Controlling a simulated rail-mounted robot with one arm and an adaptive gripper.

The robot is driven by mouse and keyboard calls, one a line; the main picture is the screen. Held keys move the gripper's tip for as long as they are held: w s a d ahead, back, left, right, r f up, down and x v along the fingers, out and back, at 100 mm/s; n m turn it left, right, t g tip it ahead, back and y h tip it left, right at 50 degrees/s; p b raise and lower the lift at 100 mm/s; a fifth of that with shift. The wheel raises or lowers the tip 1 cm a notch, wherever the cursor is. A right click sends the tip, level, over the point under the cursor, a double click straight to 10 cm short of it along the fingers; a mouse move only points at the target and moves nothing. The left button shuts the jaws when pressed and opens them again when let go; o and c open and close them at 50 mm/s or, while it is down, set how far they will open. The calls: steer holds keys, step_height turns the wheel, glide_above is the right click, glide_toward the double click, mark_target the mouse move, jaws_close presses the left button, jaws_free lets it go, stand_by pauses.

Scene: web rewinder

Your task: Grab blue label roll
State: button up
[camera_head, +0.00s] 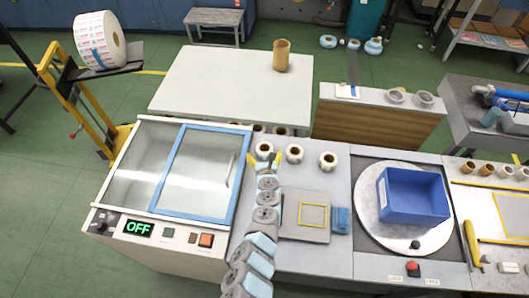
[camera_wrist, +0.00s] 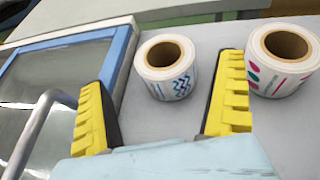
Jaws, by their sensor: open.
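The blue label roll (camera_wrist: 178,86) is white with blue wavy marks and a brown core. It stands on end on the grey worktop, and in the head view it is the leftmost roll (camera_head: 264,157) of a row of three. My gripper (camera_wrist: 167,72) is open, with its yellow-ribbed fingers spread left and right of this roll in the wrist picture. No contact with the roll shows. In the head view my gripper (camera_head: 263,162) is just in front of the roll.
A roll with pink and green marks (camera_wrist: 288,84) stands close to the right finger. The rewinder's blue-framed glass cover (camera_head: 229,180) is close on the left. A third roll (camera_head: 328,167), a beige plate (camera_head: 290,231) and a blue bin (camera_head: 412,205) are further right.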

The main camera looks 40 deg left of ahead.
mark_target(264, 146)
steer(key=shift+f+b+x, duration=0.25)
steer(key=shift+b+x, duration=0.9)
steer(key=shift+x, duration=0.2)
steer(key=shift+w+a+f+b, duration=0.15)
steer(key=shift+w+b, duration=0.2)
steer(key=shift+b, duration=0.1)
steer(key=shift+w+a+f+b, duration=0.15)
steer(key=shift+w+b, duration=0.25)
steer(key=shift+w+a, duration=0.2)
steer(key=shift+a, duration=0.05)
steer(key=c, duration=1.3)
